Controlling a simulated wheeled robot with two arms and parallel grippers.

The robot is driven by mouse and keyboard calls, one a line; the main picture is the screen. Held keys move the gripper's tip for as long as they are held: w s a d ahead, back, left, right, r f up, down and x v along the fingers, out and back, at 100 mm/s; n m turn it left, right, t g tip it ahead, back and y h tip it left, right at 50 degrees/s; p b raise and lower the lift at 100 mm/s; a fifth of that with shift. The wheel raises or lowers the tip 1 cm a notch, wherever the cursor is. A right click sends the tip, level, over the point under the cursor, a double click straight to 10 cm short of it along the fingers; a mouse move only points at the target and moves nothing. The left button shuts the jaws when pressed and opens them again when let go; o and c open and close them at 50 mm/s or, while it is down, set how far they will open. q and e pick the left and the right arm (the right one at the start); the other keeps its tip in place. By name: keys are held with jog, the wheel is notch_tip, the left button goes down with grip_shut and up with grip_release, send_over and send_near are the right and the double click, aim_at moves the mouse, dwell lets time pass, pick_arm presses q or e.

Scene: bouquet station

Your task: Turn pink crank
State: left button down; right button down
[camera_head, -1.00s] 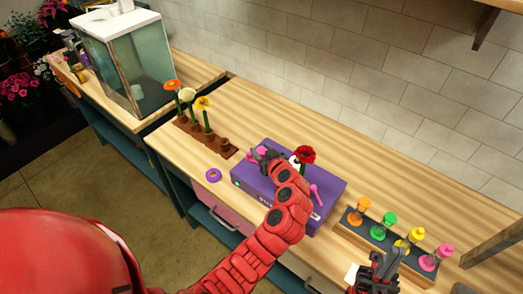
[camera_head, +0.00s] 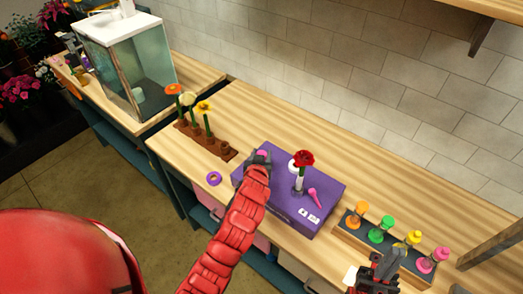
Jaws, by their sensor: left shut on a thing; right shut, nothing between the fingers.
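A purple box (camera_head: 328,217) stands on the wooden counter. My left gripper (camera_head: 260,159) is at the box's left end, shut on a pink part (camera_head: 262,154) that looks like the pink crank; the fingers hide most of it. A second pink piece (camera_head: 313,195), slim with a rounded end, is on the box's right half. My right gripper (camera_head: 388,262) is shut and empty near the front edge at lower right, in front of the bottle rack.
A dark rack (camera_head: 348,233) with orange, green, yellow and pink-topped bottles stands right of the box. A brown block (camera_head: 222,151) with several flowers stands behind left. A purple ring (camera_head: 214,178) lies at the front edge. The counter behind the box is clear.

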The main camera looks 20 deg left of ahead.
pick_arm(q)
jog(key=shift+a+r+m+h+p, duration=0.1)
jog(key=shift+r+m+h+p, duration=0.1)
jog(key=shift+m+h+p, duration=0.55)
jog(key=shift+f+m+h+p, duration=0.25)
jog(key=shift+m+h+p, duration=0.2)
jog(key=shift+m+h, duration=0.3)
jog(key=shift+h, duration=0.3)
jog(key=shift+c, duration=2)
grip_release()
jog(key=shift+s, duration=0.15)
